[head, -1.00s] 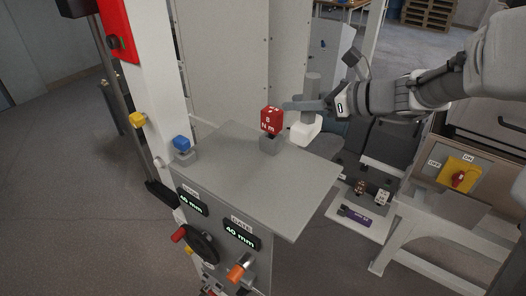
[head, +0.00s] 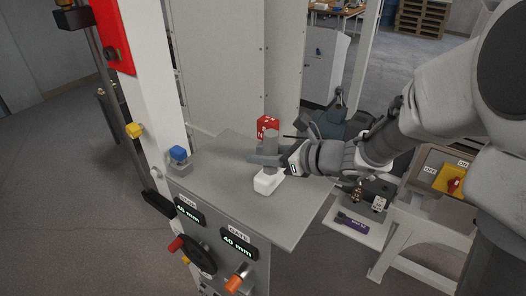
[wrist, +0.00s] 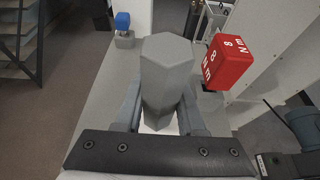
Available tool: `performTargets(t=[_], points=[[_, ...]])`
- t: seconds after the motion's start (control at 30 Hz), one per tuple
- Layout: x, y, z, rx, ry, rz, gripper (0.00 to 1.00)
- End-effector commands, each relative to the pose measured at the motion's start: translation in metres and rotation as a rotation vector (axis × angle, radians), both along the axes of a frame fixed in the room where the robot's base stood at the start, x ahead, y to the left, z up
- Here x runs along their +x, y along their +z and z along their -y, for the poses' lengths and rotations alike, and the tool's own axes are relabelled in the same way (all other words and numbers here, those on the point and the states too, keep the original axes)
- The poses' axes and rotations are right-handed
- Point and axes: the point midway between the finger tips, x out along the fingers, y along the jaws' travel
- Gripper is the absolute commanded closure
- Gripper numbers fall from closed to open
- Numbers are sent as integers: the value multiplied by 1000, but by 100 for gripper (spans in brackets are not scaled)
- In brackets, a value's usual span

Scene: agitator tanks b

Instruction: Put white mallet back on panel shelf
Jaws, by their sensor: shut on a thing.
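The white mallet has a white head (head: 267,182) and a grey handle that stands upright. My gripper (head: 268,160) is shut around the grey handle, over the grey panel shelf (head: 225,185). The mallet head is low over the shelf's middle; I cannot tell whether it touches the surface. In the wrist view the handle (wrist: 166,80) rises between the fingers of my gripper (wrist: 165,118) and hides most of the head. The shelf (wrist: 95,110) shows around it.
A red block marked "8 Nm" (head: 267,126) stands behind the mallet, on the right in the wrist view (wrist: 229,62). A blue knob (head: 178,154) on a grey base is at the shelf's left. The shelf's front left is clear. White cabinet panels (head: 225,70) rise behind.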

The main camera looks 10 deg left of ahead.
Motion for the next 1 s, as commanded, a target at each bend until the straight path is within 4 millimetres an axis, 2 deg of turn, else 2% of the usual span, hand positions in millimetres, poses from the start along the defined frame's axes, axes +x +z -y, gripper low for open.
performTargets(t=[0.23,0.27,0.4,0.8,1.0], points=[[0,-3,0,1,0,2,100],[0,-3,0,0,0,0,58],[0,-2,0,0,0,0,33],[0,3,0,0,0,0,32],[-12,13,31,-1,-4,4,32]])
